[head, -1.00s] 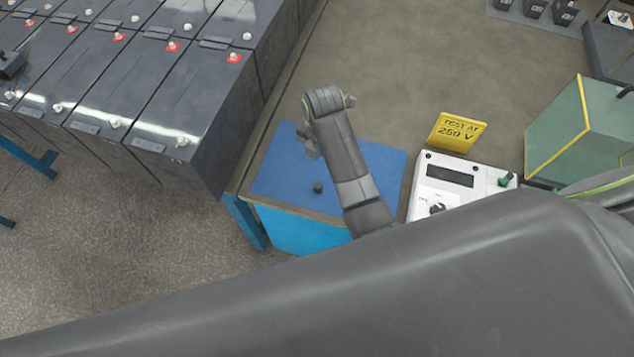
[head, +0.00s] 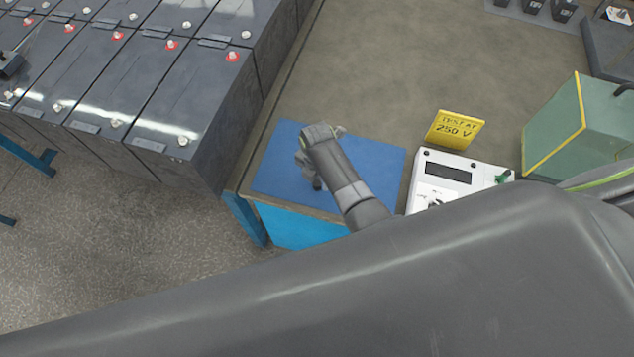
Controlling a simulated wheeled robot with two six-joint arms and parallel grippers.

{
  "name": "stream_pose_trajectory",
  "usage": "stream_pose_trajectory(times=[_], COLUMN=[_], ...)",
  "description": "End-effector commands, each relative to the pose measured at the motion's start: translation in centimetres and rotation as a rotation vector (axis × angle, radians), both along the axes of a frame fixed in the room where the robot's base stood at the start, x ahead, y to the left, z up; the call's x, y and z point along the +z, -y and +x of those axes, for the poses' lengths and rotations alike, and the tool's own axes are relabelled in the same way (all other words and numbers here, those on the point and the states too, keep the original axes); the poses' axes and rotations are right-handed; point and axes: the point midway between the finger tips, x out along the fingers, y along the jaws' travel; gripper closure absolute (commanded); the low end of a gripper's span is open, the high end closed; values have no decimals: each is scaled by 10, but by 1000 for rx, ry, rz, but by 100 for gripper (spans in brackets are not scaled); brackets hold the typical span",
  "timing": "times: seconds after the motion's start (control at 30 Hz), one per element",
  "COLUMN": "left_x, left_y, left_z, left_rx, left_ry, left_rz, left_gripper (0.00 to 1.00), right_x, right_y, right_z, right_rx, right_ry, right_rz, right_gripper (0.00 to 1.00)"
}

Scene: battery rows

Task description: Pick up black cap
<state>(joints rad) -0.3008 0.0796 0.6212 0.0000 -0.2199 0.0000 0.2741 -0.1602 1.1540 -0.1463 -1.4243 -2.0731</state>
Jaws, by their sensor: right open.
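The black cap (head: 317,186) is a small dark cylinder on the blue mat (head: 375,160), near the mat's front edge. It shows only in part beside my right arm's end. My left gripper is not in view.
A white tester (head: 450,172) with a green knob stands right of the mat, with a yellow "TEST AT 250 V" sign (head: 455,130) behind it. A green box (head: 575,130) stands further right. Large battery blocks (head: 190,90) fill the left. The bench behind the mat is clear.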

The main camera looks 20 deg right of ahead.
Motion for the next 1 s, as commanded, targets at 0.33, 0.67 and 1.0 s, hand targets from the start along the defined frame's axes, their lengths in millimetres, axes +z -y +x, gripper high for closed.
stream_pose_trajectory(times=[0.33, 0.67, 1.0], left_x=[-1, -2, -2], left_y=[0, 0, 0], left_z=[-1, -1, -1], left_rx=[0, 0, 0], left_ry=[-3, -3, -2], left_rz=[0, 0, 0], left_gripper=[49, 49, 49], right_x=[-17, -17, -17], right_y=[1, 1, 1], right_z=[0, 0, 0], right_rx=[-1, -1, -1], right_ry=[1, 1, 0], right_rz=[0, -1, -1], right_gripper=[52, 78, 99])
